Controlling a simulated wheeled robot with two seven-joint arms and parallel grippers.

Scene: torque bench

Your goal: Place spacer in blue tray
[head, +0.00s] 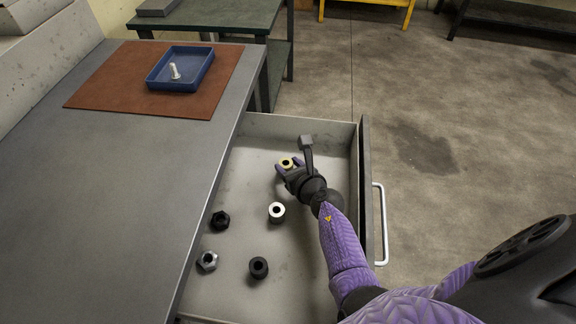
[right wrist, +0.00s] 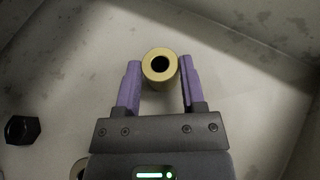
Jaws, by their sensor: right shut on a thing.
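A brass-coloured round spacer (head: 286,161) with a dark hole is in the open drawer, toward its far end. My right gripper (head: 289,165) is shut on it. In the right wrist view the spacer (right wrist: 149,74) sits upright between the two purple fingers of my gripper (right wrist: 160,66). I cannot tell whether it still touches the drawer floor. The blue tray (head: 153,83) lies on a brown mat (head: 95,89) at the far end of the bench top. A small silver bolt-like piece (head: 175,71) is in the tray. My left gripper is not in view.
The bench top (head: 90,180) in front of the mat is clear. A white handle (head: 382,225) is on the drawer front.

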